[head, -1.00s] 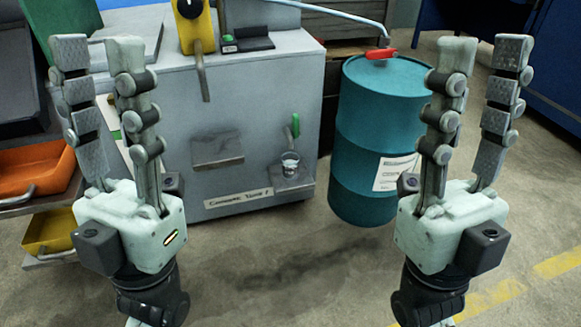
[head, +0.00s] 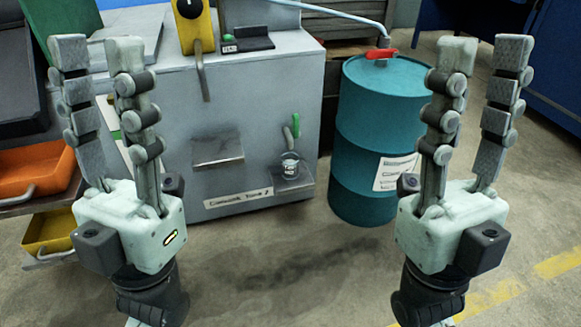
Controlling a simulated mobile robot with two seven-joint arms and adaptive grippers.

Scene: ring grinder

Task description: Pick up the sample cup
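The sample cup (head: 289,166) is a small clear cup with dark print on it. It stands upright on a small grey shelf (head: 300,182) on the front of the grey tank cabinet, below a green-handled tap (head: 294,127). My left gripper (head: 96,45) points up at the left, with its fingers apart and nothing between them. My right gripper (head: 483,50) points up at the right, also with fingers apart and empty. Both grippers are well away from the cup, one on each side of it in the picture.
A teal drum (head: 372,145) with a red-handled pump stands right of the cabinet (head: 265,85). An empty shelf (head: 217,150) is left of the cup. Orange (head: 30,172) and yellow (head: 48,230) bins are at the left. The floor (head: 290,265) in front is clear.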

